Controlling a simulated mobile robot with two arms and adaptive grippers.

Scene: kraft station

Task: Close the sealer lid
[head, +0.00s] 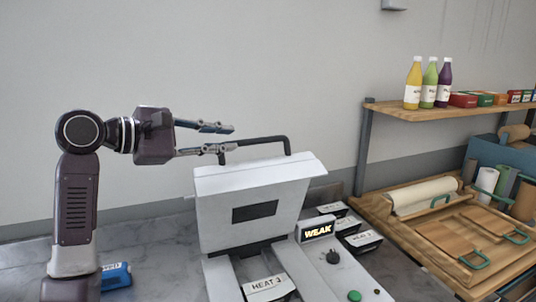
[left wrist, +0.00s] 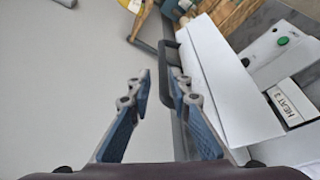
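The white sealer lid (head: 253,192) stands raised, with a dark window in its front and a black bar handle (head: 262,141) along its top edge. My left gripper (head: 233,138) is open, its fingers pointing right at the handle's left end. In the left wrist view the open fingers (left wrist: 161,80) are at the handle (left wrist: 168,62), with the white lid (left wrist: 221,85) to their right. The right finger overlaps the bar there; I cannot tell whether they touch. The sealer base (head: 222,277) lies below the lid, with a HEAT 3 label. My right gripper is not in view.
A control panel with a WEAK display (head: 317,231), a black knob and a green button (head: 354,296) sits right of the lid. A blue object (head: 116,275) lies by my arm. A wooden shelf (head: 440,110) with bottles stands at right. The wall is behind.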

